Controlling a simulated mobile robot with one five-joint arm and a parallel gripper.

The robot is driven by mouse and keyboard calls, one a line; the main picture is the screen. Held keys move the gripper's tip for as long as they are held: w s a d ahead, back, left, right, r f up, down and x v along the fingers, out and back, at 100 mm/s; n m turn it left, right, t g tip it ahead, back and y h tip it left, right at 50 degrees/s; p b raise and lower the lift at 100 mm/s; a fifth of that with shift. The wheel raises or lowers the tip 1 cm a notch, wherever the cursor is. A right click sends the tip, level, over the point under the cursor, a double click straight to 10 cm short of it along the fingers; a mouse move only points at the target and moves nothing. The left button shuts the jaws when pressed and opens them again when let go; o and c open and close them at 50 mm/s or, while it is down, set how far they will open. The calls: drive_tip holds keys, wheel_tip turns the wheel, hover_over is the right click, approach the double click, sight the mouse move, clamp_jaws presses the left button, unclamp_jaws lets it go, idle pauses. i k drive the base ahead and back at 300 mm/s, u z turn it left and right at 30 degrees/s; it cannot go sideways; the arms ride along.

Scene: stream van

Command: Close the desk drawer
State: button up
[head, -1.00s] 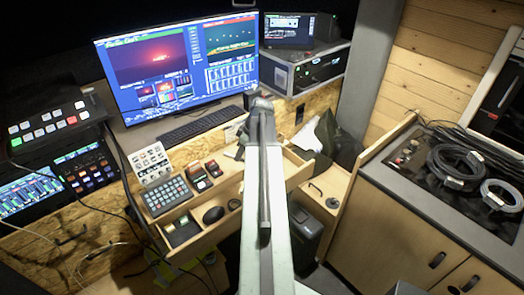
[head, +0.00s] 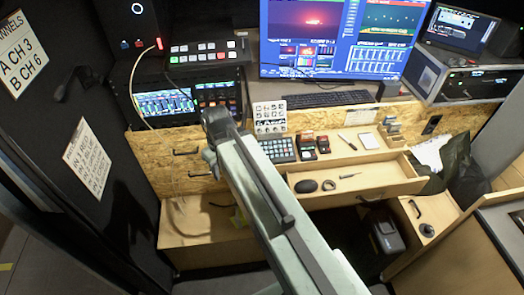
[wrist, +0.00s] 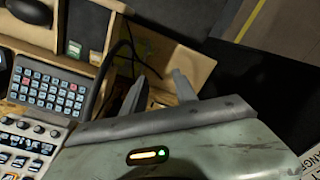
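The desk drawer (head: 400,188) is pulled out below the desktop in the head view. It is a pale wooden tray with a dark handle on its front. A black mouse (head: 306,186) and a small tool (head: 348,177) lie in it. My arm crosses in front and hides its left part. My gripper (head: 215,125) is up and left of the drawer in the head view, its fingers unclear there. In the wrist view my gripper (wrist: 158,90) has two grey fingers standing apart with nothing held between them. Wooden compartments with dark boxes (wrist: 75,48) show at upper left there.
A button keypad (head: 279,150) and several small devices sit on the desktop. A dark bin (head: 384,232) stands below the drawer at right. A wooden cabinet (head: 450,265) is at the right. A low wooden box (head: 205,235) with a handle is at the left.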

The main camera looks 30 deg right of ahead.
sight(385, 176)
drive_tip(key=z, duration=1.6)
drive_tip(key=i, duration=0.15)
drive_tip(key=k, duration=1.5)
drive_tip(key=u, duration=1.2)
drive_tip(key=i, duration=1)
drive_tip(key=z, duration=0.05)
